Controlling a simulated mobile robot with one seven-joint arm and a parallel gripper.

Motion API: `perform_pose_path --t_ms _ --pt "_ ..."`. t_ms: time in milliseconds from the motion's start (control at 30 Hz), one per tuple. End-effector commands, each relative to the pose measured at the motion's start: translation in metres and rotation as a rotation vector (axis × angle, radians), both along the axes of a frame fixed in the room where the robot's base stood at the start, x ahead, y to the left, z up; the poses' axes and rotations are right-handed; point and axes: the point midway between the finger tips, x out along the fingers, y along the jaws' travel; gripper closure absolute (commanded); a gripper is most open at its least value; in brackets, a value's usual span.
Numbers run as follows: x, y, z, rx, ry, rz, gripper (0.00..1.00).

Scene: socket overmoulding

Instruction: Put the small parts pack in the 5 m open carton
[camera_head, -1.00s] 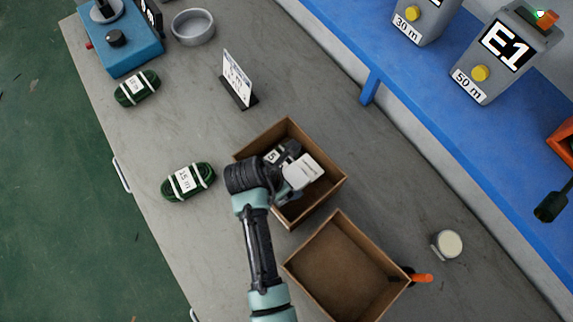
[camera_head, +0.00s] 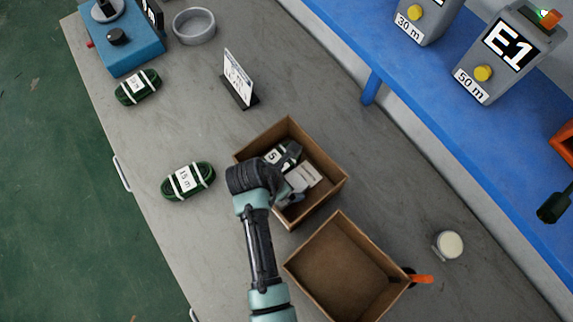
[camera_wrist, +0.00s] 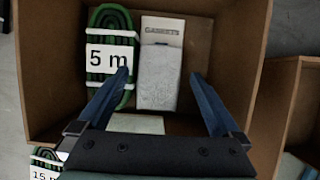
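The 5 m open carton (camera_head: 322,207) holds a green coil with a 5 m label (camera_head: 277,156). The coil also shows in the wrist view (camera_wrist: 109,58). A pale pack (camera_head: 308,174) lies in the carton beside the coil; in the wrist view the pack (camera_wrist: 158,78) has a grey-white body and a strip reading "GASKETS". My gripper (camera_wrist: 160,80) is over the carton, its fingers spread on either side of the pack with gaps visible. Another pale flat piece (camera_wrist: 137,124) shows partly behind the gripper body. My wrist hides part of the carton in the head view.
A second open carton (camera_head: 312,246), empty, stands close by, with an orange-handled tool (camera_head: 420,279) beside it. A 15 m coil (camera_head: 188,181) lies left, another coil (camera_head: 137,87) farther back. A sign (camera_head: 238,80) stands behind. A round pale-topped item (camera_head: 449,244) is at right.

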Motion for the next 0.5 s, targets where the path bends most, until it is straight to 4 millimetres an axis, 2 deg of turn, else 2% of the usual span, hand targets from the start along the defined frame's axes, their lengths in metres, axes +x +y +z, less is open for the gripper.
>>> perform_pose_path --t_ms 133,267,500 --pt "0.0 0.0 0.009 0.0 -0.002 0.001 0.0" --pt "-0.003 0.004 0.027 0.0 -0.003 0.001 0.0" --pt "-0.016 0.02 0.077 0.001 -0.004 0.002 0.0"
